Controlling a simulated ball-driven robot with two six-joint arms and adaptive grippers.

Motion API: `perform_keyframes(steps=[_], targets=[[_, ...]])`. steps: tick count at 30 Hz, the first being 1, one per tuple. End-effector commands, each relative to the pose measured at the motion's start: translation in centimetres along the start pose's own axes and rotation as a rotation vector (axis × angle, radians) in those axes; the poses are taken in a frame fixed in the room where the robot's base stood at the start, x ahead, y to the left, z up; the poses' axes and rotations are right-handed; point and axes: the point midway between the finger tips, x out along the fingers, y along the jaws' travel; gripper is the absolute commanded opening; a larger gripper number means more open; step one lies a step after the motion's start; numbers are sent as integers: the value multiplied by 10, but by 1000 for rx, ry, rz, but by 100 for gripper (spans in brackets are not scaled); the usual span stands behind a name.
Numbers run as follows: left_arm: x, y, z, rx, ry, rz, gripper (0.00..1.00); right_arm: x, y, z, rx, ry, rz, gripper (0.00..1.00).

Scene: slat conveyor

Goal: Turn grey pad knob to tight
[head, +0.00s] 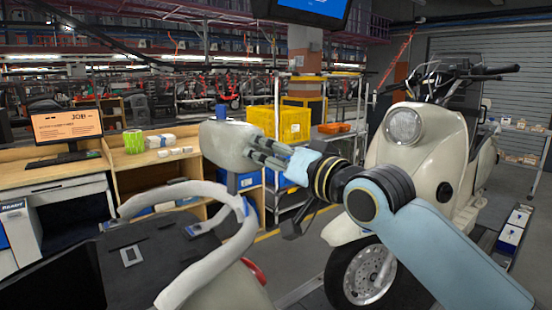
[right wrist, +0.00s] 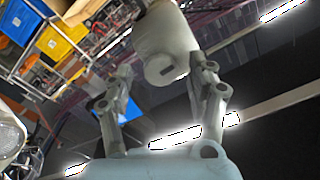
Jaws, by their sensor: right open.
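A pale grey rounded pad (head: 226,146) stands left of centre in the head view, with a small blue piece (head: 221,112) showing at its top. My right gripper (head: 264,150) reaches in from the right beside the pad, its fingers pointing at it. In the right wrist view, my right gripper (right wrist: 163,72) is open, with a pale rounded body (right wrist: 165,45) with a dark slot beyond and between its fingertips. Contact cannot be told. My left gripper is not in view.
A curved pale tube frame (head: 242,240) rises in front, close to the dark surface (head: 150,245). A cream scooter (head: 440,155) stands at the right behind my right arm. Wooden benches with a monitor (head: 68,127) are at the left, and a yellow crate (head: 292,124) is behind.

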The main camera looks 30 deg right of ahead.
Motion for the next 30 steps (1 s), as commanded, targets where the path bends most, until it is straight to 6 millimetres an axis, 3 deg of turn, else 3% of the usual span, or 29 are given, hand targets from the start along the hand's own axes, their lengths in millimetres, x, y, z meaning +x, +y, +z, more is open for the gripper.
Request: perform_keyframes(steps=[5, 15, 22, 30], targets=[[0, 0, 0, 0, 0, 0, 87, -18, 1, 1, -5, -3, 2, 57], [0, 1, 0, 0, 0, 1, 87, -93, 0, 2, -8, -7, -1, 57], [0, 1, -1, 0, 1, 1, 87, -114, 1, 1, -6, -3, 3, 57], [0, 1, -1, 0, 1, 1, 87, -120, 0, 0, -1, 0, -1, 57]])
